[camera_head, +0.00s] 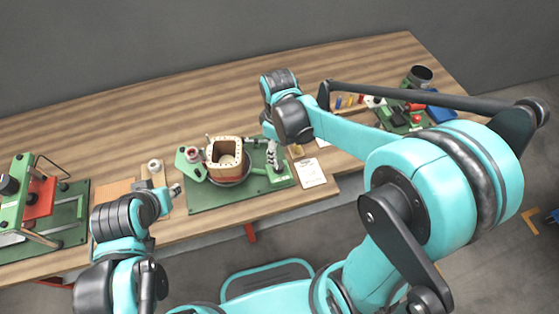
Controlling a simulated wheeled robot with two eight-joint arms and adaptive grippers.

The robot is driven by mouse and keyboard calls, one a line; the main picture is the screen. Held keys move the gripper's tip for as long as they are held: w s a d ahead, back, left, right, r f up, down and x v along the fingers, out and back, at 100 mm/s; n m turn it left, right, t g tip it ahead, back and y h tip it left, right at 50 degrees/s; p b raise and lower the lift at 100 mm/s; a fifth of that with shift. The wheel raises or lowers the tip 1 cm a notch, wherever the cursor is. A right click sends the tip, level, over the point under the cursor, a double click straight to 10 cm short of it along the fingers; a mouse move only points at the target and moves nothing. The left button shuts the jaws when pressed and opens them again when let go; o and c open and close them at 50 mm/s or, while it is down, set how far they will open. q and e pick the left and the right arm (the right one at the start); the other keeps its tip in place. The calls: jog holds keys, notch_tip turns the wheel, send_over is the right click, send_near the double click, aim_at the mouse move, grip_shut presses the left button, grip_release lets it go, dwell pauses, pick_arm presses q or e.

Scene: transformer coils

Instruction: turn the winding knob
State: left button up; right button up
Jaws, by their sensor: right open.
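The winding device stands on a green base plate (210,199) at mid table. A tan and red coil former (226,158) sits upright on its dark round turntable (231,182).
A green press with a red block (39,200) stands at the far left. Pale spools (155,167) lie behind my left gripper. A white card (310,173) lies right of the plate. A dark cup (418,76) stands back right. The back left table is clear.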

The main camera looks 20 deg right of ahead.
aim_at(278, 167)
notch_tip(278, 167, down, 8)
jog(key=b, duration=0.3)
jog(key=shift+r, duration=0.1)
jog(key=c, duration=1.2)
